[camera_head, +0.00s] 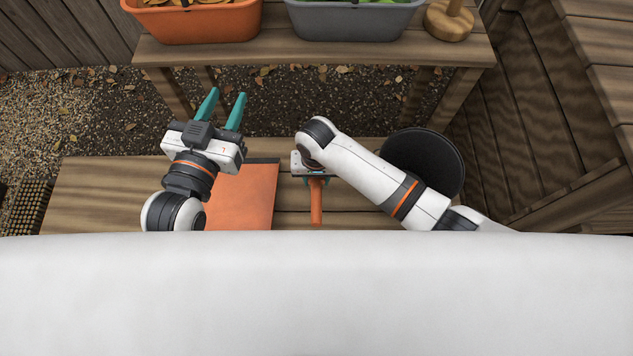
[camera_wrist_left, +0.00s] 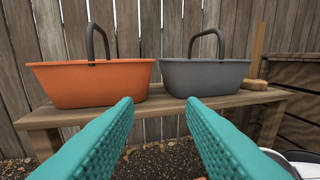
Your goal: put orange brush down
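The orange brush (camera_head: 316,205) shows in the head view as a narrow orange handle over the wooden bench, right of the flat orange dustpan (camera_head: 243,195). My right gripper (camera_head: 315,178) points down at the handle's far end, with its teal fingers closed about it; the wrist hides part of this, and whether the brush touches the bench cannot be told. My left gripper (camera_head: 226,108) is open and empty, raised beyond the dustpan. Its two teal fingers stand apart in the left wrist view (camera_wrist_left: 160,120), with nothing between them.
An orange basket (camera_head: 200,22) and a grey basket (camera_head: 350,20) stand on the back bench (camera_head: 310,52), with a wooden tool (camera_head: 450,22) at right. A round black container (camera_head: 424,160) sits behind my right arm. Bare bench (camera_head: 110,190) lies left of the dustpan.

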